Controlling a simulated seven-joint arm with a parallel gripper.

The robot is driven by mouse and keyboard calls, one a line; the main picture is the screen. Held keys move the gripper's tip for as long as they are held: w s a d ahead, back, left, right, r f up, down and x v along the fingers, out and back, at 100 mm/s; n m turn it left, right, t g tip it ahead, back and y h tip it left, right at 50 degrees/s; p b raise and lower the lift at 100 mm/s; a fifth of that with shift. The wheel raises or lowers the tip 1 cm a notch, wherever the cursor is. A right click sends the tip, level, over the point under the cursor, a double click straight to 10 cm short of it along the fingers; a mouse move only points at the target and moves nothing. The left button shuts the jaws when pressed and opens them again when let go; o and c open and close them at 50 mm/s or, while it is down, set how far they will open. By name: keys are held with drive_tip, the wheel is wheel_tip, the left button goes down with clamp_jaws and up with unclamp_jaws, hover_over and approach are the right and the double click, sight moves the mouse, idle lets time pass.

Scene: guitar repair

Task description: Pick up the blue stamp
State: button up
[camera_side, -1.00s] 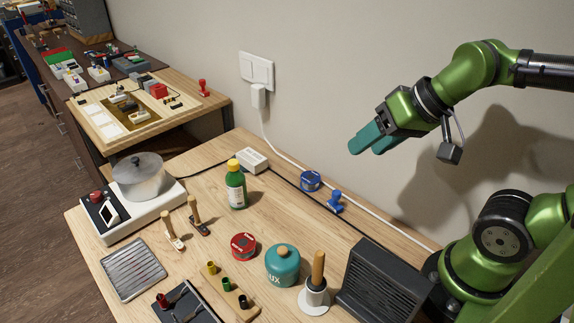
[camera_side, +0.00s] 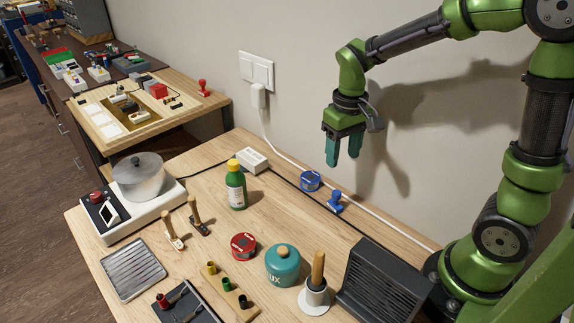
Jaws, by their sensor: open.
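The blue stamp (camera_side: 335,202) stands upright on the wooden table near the wall, next to the cables. My gripper (camera_side: 342,163) points down above it, with its two teal fingers apart and nothing between them. The fingertips are clear of the stamp, with a visible gap below them. Nothing hides the stamp in this view.
A blue round tin (camera_side: 310,181) sits just left of the stamp. A white cable (camera_side: 385,215) runs behind it along the wall. A black slanted box (camera_side: 385,285), a teal jar (camera_side: 283,266) and a green bottle (camera_side: 236,188) stand around.

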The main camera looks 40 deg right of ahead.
sight(337, 191)
wheel_tip(337, 191, down, 9)
drive_tip(key=shift+r, duration=0.1)
drive_tip(key=shift+a+f, duration=0.15)
drive_tip(key=shift+f, duration=1.2)
drive_tip(key=shift+a+f, duration=0.1)
drive_tip(key=shift+f, duration=1.25)
drive_tip(key=shift+c, duration=0.4)
clamp_jaws()
